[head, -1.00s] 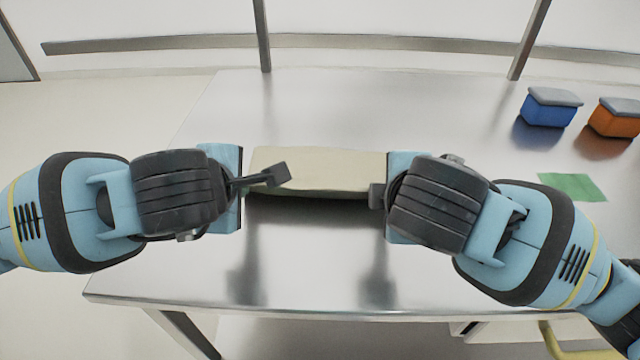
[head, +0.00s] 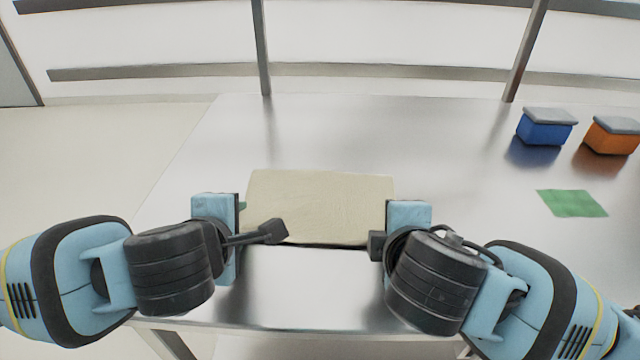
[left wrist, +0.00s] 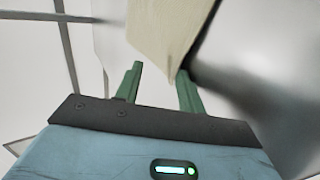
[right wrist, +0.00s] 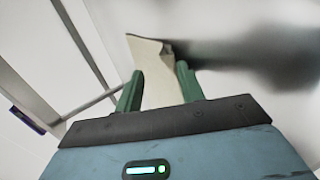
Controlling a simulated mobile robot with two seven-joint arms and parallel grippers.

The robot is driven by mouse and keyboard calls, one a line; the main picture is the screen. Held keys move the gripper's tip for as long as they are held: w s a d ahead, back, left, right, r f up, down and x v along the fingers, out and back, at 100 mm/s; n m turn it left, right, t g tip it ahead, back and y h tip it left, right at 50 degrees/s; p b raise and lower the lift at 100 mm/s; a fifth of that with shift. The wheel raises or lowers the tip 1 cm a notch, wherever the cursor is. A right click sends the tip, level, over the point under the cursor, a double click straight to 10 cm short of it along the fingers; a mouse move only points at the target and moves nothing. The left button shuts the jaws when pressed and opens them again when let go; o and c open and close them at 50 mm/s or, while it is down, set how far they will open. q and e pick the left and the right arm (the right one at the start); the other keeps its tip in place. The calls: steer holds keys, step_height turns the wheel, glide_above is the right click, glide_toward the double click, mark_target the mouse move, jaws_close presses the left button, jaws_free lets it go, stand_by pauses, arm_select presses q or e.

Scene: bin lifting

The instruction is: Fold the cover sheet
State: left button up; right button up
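The cream cover sheet (head: 318,205) lies in the middle of the steel table, a dark shadow under its near edge. My left gripper (head: 243,208) is at its left side and my right gripper (head: 386,215) at its right side, near the front corners. In the left wrist view the green fingers (left wrist: 160,80) stand apart, with a corner of the sheet (left wrist: 165,35) at the right fingertip. In the right wrist view the fingers (right wrist: 160,80) also stand apart, with the sheet (right wrist: 152,70) between them. Whether they touch it is unclear.
A blue bin (head: 545,130) and an orange bin (head: 612,137), both with grey lids, stand at the right of the table (head: 430,130). A green mat (head: 572,203) lies in front of them. The table behind and in front of the sheet is clear.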

arm_select(q)
steer(key=shift+r, duration=0.1)
arm_select(e)
steer(key=shift+r, duration=0.1)
arm_select(q)
steer(key=shift+s+r, duration=0.1)
steer(key=shift+r, duration=0.25)
arm_select(e)
steer(key=shift+s+r, duration=0.15)
steer(key=shift+r, duration=0.2)
arm_select(q)
steer(key=s+r, duration=0.2)
steer(key=r, duration=0.1)
steer(key=s+r, duration=0.1)
steer(key=shift+r, duration=0.3)
steer(key=s+r, duration=0.2)
steer(key=r, duration=0.1)
steer(key=shift+s+r, duration=0.25)
steer(key=shift+s, duration=0.15)
arm_select(e)
steer(key=s+r, duration=0.5)
steer(key=r, duration=0.3)
steer(key=shift+s, duration=0.35)
arm_select(q)
steer(key=shift+f, duration=0.1)
